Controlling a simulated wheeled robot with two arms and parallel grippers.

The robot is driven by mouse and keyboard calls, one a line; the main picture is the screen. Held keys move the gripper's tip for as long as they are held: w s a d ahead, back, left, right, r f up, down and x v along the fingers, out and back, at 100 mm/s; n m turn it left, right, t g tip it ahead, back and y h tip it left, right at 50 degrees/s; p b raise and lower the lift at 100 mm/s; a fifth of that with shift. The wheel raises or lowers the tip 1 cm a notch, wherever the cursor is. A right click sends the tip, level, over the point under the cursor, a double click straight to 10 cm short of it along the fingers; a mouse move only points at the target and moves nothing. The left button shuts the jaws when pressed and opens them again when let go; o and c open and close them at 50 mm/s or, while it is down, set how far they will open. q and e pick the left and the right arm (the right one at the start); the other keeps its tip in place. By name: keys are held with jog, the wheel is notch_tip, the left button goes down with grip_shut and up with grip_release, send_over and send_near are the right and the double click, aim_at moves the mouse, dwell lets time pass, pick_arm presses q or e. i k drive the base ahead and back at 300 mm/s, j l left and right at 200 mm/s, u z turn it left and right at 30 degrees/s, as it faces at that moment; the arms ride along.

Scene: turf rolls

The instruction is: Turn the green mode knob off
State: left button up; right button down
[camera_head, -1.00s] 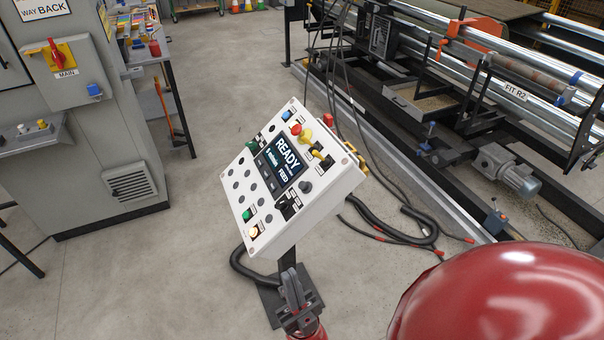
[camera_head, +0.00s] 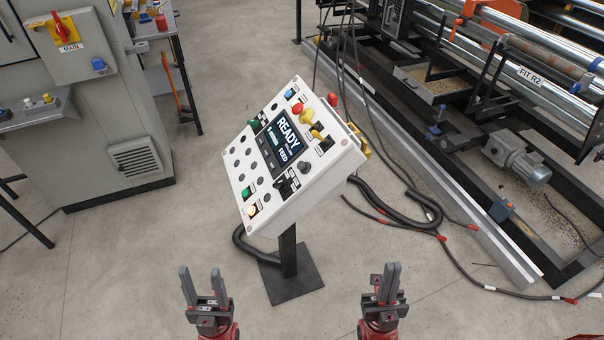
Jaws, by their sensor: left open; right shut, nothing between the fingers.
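The white control panel (camera_head: 277,208) stands tilted on a dark post, with a lit display reading READY and FEED. A dark green control (camera_head: 253,124) sits at its upper left edge, and a green button (camera_head: 246,193) near its lower left corner. Both are small; I cannot read their labels or tell which way any knob points. My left gripper (camera_head: 202,270) is open and empty at the bottom, below and left of the panel. My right gripper (camera_head: 390,268) is shut and empty at the bottom right. Both are apart from the panel.
The post's square base plate (camera_head: 292,285) stands between my grippers. A thick black hose (camera_head: 390,212) and cables lie on the floor to the right, beside the roller machine (camera_head: 520,75). A grey cabinet (camera_head: 120,120) stands at the left. Floor around the grippers is clear.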

aim_at(254, 123)
jog(key=i+j+u, duration=0.3)
jog(key=j, duration=0.2)
jog(key=i+j+u, duration=0.3)
jog(key=j, duration=0.15)
jog(key=i+l, duration=0.1)
jog(key=l, duration=0.2)
jog(key=i+l, duration=0.15)
jog(key=l, duration=0.1)
